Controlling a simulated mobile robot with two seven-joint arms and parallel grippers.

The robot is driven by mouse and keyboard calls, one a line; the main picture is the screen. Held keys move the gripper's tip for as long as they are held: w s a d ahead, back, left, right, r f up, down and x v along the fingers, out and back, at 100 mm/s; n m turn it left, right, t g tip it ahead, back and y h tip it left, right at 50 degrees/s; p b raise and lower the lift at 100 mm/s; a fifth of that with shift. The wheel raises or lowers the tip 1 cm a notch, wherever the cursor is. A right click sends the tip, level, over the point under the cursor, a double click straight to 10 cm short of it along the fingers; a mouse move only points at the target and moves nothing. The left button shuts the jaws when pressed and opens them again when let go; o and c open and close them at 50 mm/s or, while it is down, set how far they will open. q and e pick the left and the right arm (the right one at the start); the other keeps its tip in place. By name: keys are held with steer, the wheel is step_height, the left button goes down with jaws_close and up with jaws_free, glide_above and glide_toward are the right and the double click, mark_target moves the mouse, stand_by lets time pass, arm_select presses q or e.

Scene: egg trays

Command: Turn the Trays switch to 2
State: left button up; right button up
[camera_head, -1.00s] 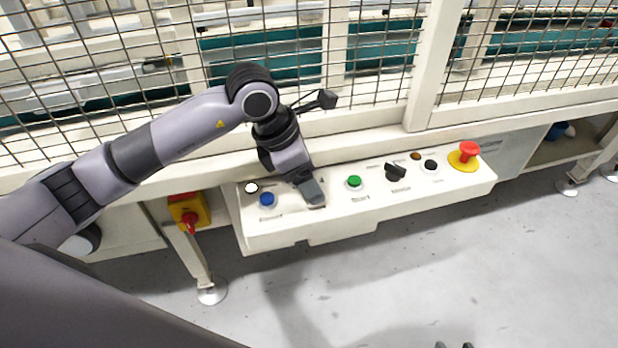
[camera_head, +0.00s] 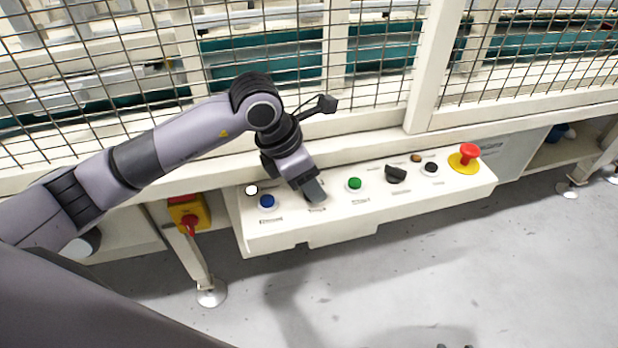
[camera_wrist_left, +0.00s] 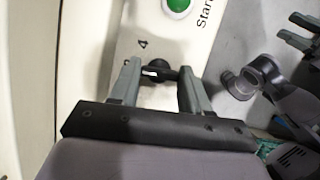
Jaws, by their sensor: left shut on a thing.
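The Trays switch is a black knob (camera_wrist_left: 162,70) on the white control panel (camera_head: 370,210), between the blue and green buttons. My left gripper (camera_head: 315,191) is over it and hides most of it in the head view. In the left wrist view the knob lies between the two grey fingers of my left gripper (camera_wrist_left: 160,85), which is shut on it. A white mark shows on the knob's left end.
Beside the switch are a blue button (camera_head: 267,201), a green Start button (camera_head: 355,184), another black knob (camera_head: 396,174) and a red emergency stop (camera_head: 469,153). A wire mesh fence (camera_head: 370,60) stands behind the panel. The floor in front is clear.

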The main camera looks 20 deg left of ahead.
mark_target(303, 208)
arm_select(q)
steer(key=n+t+y, duration=0.1)
steer(key=n, duration=0.2)
steer(key=n+y+b, duration=0.1)
steer(key=n, duration=0.2)
steer(key=shift+d+t, duration=0.15)
steer(key=shift+t, duration=0.15)
steer(key=shift+s+n+y, duration=0.1)
steer(key=shift+n+y, duration=0.2)
steer(key=shift+n, duration=0.6)
arm_select(e)
steer(key=shift+w+a+r, duration=0.2)
steer(key=shift+a, duration=0.2)
arm_select(q)
steer(key=o, duration=1.1)
steer(key=shift+c, duration=0.2)
steer(key=p+v, duration=0.1)
steer(key=v, duration=0.6)
steer(key=shift+r, duration=0.15)
arm_select(e)
steer(key=shift+s+d+f, duration=0.2)
steer(key=shift+d, duration=0.2)
